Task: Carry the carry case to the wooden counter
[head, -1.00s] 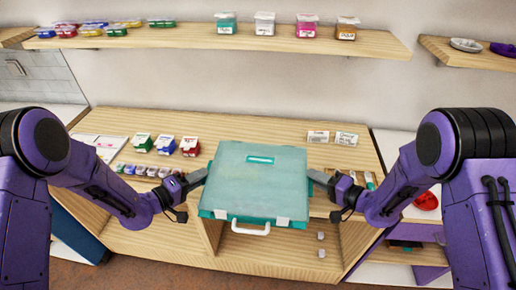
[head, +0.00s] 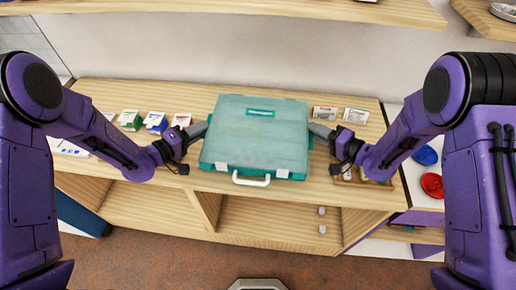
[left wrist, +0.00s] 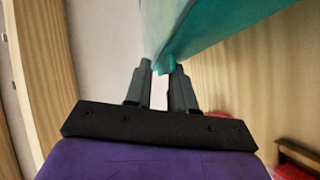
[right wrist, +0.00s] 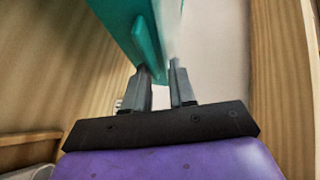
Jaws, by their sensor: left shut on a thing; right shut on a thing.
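The teal carry case (head: 258,135) is closed, with a pale see-through lid, white latches and a white handle toward me. It shows between both grippers in the head view, over the wooden counter (head: 140,92). Whether its underside touches the counter is hidden. My left gripper (head: 205,130) is shut on its left side; the left wrist view shows the fingers (left wrist: 163,70) on a teal tab. My right gripper (head: 314,131) is shut on its right side; the right wrist view shows the fingers (right wrist: 160,75) at the case's edge.
Small labelled boxes (head: 155,121) stand left of the case, and white ones (head: 340,115) stand right of it at the back. An upper shelf (head: 250,6) runs along the wall. Open cubbies (head: 265,218) lie below the counter top. Red and blue dishes (head: 430,175) are at the right.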

